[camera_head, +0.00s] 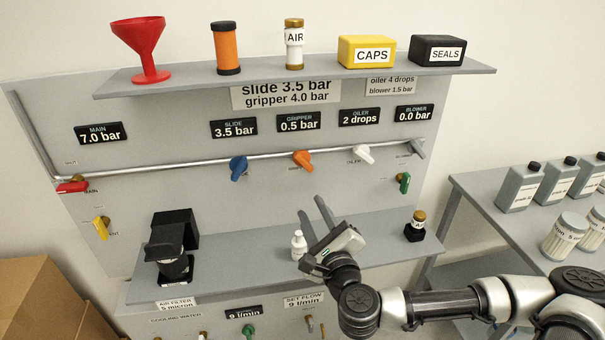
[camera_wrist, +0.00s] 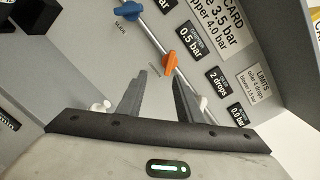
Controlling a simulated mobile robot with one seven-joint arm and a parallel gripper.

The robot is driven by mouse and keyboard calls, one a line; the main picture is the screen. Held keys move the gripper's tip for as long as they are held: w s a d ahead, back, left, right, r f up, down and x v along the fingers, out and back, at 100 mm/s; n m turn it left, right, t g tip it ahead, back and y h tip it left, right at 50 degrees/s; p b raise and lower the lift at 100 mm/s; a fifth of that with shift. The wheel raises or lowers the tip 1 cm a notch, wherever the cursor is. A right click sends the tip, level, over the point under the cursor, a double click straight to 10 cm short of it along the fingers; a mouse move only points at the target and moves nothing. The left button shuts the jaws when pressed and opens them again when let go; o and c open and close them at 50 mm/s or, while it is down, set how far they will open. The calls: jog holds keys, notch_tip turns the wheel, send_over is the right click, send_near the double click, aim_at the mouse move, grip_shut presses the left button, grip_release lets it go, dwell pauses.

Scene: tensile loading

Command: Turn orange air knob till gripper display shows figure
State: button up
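The orange air knob (camera_head: 302,158) sits on the pipe on the panel, under the gripper display (camera_head: 299,122), which reads 0.5 bar. The card under the shelf (camera_head: 286,93) reads slide 3.5 bar, gripper 4.0 bar. My gripper (camera_head: 315,210) is open and empty, below the knob and in front of the panel, its fingers pointing up toward it. In the wrist view the orange knob (camera_wrist: 169,62) shows beyond and between the two fingertips, apart from them. The gripper display (camera_wrist: 194,38) also shows there.
The blue knob (camera_head: 238,168) is left of the orange one and the white knob (camera_head: 364,154) right. A small white bottle (camera_head: 298,244) stands on the lower shelf beside my gripper. A black device (camera_head: 174,245) stands at left. The upper shelf (camera_head: 190,77) overhangs the displays.

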aim_at(304, 164)
jog(key=w+a, duration=0.1)
jog(key=w, duration=0.4)
jog(key=w+a+m, duration=0.1)
jog(key=w, duration=0.5)
jog(key=w+a+m+h, duration=0.1)
jog(key=w, duration=0.5)
jog(key=shift+w+a+r+t, duration=0.1)
jog(key=shift+w+r+t, duration=0.1)
jog(key=shift+r+t, duration=0.1)
grip_shut()
